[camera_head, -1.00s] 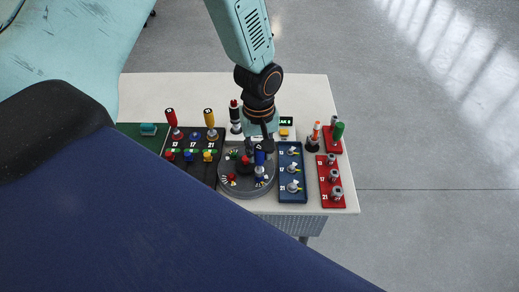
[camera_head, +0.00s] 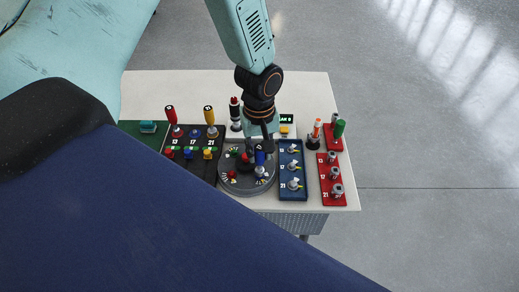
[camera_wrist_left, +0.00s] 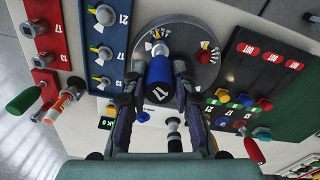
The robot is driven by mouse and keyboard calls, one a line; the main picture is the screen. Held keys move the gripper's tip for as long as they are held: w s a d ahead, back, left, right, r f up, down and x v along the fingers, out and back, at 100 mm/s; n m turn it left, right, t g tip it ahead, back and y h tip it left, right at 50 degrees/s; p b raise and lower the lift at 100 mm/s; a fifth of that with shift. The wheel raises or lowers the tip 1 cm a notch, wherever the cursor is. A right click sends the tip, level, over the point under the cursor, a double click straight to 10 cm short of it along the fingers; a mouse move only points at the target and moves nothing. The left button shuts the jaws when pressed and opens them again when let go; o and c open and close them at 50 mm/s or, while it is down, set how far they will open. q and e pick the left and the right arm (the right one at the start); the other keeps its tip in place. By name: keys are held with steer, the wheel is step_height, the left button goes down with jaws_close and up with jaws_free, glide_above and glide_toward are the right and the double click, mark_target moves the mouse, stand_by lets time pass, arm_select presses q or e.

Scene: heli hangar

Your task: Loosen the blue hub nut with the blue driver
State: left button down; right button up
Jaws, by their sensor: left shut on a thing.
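The blue driver (camera_head: 260,158) stands upright on the round grey hub (camera_head: 247,187), on its right side. In the left wrist view the driver's blue handle (camera_wrist_left: 160,82), marked 17, sits between the fingers of my left gripper (camera_wrist_left: 161,92), which is shut on it. The driver's silver shaft (camera_wrist_left: 160,48) points down to a numbered scale on the hub. The blue hub nut itself is hidden under the driver. A red nut (camera_wrist_left: 204,52) shows elsewhere on the hub. In the head view my left gripper (camera_head: 262,146) is above the hub. My right gripper is not in view.
A black rack (camera_head: 187,146) with red and yellow drivers is left of the hub. A blue tray (camera_head: 292,194) and a red tray (camera_head: 329,201) with metal pieces are to its right. A small display (camera_head: 286,119) stands behind. The white table's back is mostly clear.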

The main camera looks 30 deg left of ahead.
arm_select(q)
steer(key=shift+f, duration=0.5)
stand_by(0.4)
steer(key=c, duration=1.7)
jaws_free()
jaws_close()
